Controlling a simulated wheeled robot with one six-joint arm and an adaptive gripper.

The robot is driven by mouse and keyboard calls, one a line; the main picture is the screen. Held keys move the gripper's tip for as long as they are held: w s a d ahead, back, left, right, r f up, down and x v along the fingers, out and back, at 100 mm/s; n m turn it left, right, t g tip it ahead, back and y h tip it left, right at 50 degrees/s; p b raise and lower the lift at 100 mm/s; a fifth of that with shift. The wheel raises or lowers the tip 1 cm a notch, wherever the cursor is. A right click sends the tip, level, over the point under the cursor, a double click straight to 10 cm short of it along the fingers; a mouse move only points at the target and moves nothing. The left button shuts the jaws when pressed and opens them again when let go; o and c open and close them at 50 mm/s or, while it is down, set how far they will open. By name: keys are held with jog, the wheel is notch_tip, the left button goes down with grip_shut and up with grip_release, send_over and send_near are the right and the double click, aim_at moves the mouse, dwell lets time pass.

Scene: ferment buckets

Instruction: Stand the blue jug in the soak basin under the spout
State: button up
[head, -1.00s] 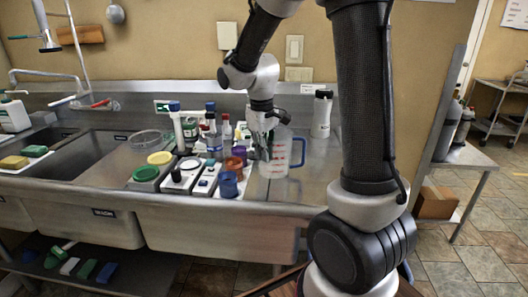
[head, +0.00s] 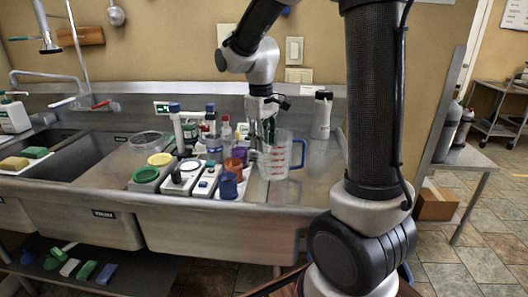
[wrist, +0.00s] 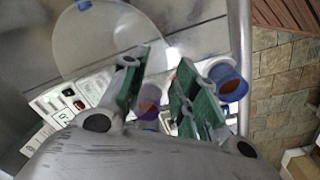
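The clear jug with a blue handle and red markings (head: 278,160) stands upright on the steel counter, right of the small cups. My gripper (head: 262,152) points down at its left side, partly overlapping it. In the wrist view my gripper (wrist: 160,95) is open, with a gap between its green-padded fingers. A large clear round rim (wrist: 66,48), apparently the jug's, lies behind the left finger; I cannot tell whether they touch. Sunken basins (head: 70,160) are at left, their labels too small to read. A bent spout (head: 45,75) reaches over them from the back left.
Small cups, including a blue one (head: 228,186), and several bottles crowd the counter left of my gripper. Green (head: 146,174) and yellow (head: 160,158) lids lie nearer the basins. The counter right of the jug is clear.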

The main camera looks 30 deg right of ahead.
notch_tip(320, 180, up, 7)
jog(key=s+d+r+m+t, duration=0.1)
jog(key=s+r+t, duration=0.1)
jog(key=s, duration=0.9)
jog(key=shift+d+r+m+y, duration=0.3)
jog(key=shift+d+r+m, duration=0.1)
jog(key=shift+r, duration=0.25)
jog(key=shift+o, duration=0.3)
jog(key=s+f+m+t, duration=0.1)
jog(key=s+f+t, duration=0.1)
jog(key=s, duration=0.7)
jog(key=shift+s+d+f+m, duration=0.15)
jog(key=shift+s+d+m, duration=0.1)
jog(key=shift+d+m, duration=0.15)
jog(key=n+g, duration=0.3)
jog(key=n, duration=1.5)
send_over(282, 168)
jog(key=d, duration=0.1)
jog(key=f, duration=0.6)
jog(key=shift+s+d+f, duration=0.1)
jog(key=shift+d, duration=0.1)
jog(key=shift+f, duration=0.35)
jog(key=shift+g, duration=0.3)
jog(key=f, duration=0.5)
jog(key=a+f, duration=0.1)
jog(key=f, duration=0.2)
jog(key=shift+w, duration=0.25)
grip_shut()
